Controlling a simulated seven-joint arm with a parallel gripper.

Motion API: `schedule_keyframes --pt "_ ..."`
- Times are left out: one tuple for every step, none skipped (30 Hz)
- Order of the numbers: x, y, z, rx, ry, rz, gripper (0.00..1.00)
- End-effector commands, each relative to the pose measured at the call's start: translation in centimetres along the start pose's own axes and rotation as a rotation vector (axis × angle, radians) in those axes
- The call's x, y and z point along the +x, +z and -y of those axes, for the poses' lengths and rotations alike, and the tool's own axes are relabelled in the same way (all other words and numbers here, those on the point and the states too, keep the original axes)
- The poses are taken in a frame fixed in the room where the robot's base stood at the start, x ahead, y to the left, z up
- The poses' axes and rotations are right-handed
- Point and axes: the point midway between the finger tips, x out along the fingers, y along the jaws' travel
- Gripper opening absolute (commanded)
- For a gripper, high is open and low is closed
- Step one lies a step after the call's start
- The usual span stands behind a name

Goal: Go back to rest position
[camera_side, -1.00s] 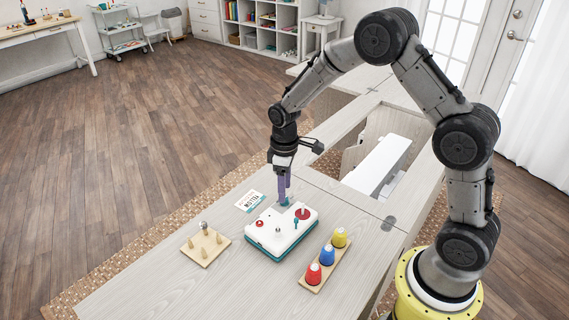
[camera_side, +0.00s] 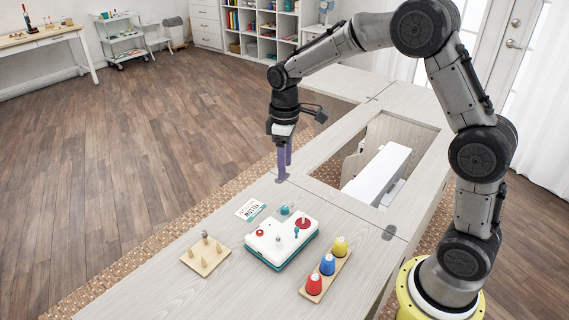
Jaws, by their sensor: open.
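The box carries a red disc, a red knob and small pegs. A teal round piece (camera_side: 285,210) shows at the box's back edge.
A wooden board with pegs (camera_side: 200,261) lies left of the box. A printed card (camera_side: 250,209) lies behind. A white sewing machine (camera_side: 378,172) sits in the cabinet opening (camera_side: 405,134).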

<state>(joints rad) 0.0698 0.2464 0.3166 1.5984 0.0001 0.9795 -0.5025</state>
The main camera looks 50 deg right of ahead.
Motion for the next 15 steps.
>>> schedule_keyframes --pt "-0.3 -0.1 0.0 -0.002 0.003 -0.006 0.58" --pt "-0.6 -0.1 0.1 -0.003 0.007 -0.013 0.58" --pt "-1.4 -0.2 0.1 -0.004 0.016 -0.03 0.58" --pt "-2.2 -0.3 0.1 -0.006 0.026 -0.047 0.58" --pt "-3.2 -0.3 0.2 -0.008 0.036 -0.065 0.58" --pt "-4.6 -0.1 0.5 -0.011 0.049 -0.091 0.58" --pt "-5.8 0.3 0.8 -0.014 0.06 -0.111 0.58" --pt "-7.0 0.8 1.2 -0.017 0.071 -0.132 0.58" --pt "-8.5 1.6 1.8 -0.019 0.085 -0.159 0.58" --pt "-9.6 2.3 2.3 -0.017 0.096 -0.181 0.58" --pt "-10.6 3.0 2.8 -0.013 0.106 -0.201 0.58" --pt "-11.8 4.1 3.5 -0.006 0.117 -0.227 0.58" --pt "-12.6 5.0 4.1 0.002 0.125 -0.247 0.58" --pt "-13.3 5.9 4.6 0.011 0.132 -0.266 0.58" --pt "-14.2 7.1 5.4 0.023 0.141 -0.291 0.58"
